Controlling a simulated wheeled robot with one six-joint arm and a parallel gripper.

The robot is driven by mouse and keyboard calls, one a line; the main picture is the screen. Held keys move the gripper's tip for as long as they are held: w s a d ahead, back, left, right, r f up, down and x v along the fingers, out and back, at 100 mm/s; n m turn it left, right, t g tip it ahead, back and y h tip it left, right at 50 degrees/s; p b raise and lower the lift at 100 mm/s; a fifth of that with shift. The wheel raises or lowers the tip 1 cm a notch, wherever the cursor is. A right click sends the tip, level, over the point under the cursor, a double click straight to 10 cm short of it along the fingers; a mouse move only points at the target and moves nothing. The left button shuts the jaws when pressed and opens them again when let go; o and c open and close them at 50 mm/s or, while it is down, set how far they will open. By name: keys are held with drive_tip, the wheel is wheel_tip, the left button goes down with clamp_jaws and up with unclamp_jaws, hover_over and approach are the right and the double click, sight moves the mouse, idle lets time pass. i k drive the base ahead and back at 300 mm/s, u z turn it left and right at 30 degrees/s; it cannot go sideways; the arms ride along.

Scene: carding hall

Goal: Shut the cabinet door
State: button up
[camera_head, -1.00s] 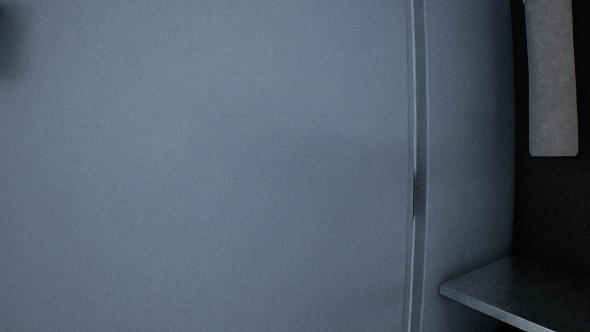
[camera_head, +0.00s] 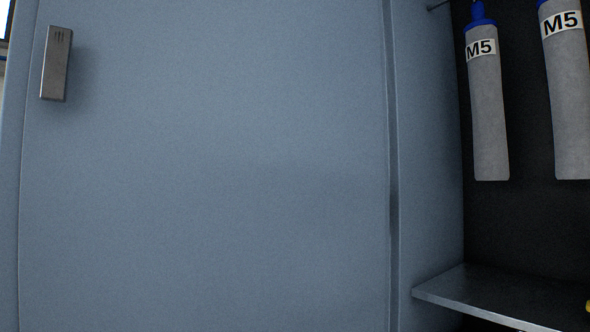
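A wide blue-grey cabinet door (camera_head: 220,170) fills most of the head view. A small metal block that looks like a handle or latch (camera_head: 55,64) is on it near the upper left. The door's right edge runs along a vertical seam beside the cabinet's side wall (camera_head: 430,150). The cabinet's dark interior is exposed to the right, so the door appears open, though its exact angle is unclear. My gripper is not in view.
Inside the cabinet hang two grey pieces with blue tops and M5 labels, one on the left (camera_head: 489,120) and one on the right (camera_head: 570,100). A metal shelf (camera_head: 480,295) is below. A small yellow thing (camera_head: 587,306) shows at the right edge.

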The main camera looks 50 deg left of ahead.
sight(204, 165)
drive_tip(key=z, duration=1.75)
drive_tip(key=k, duration=3)
drive_tip(key=u, duration=1.35)
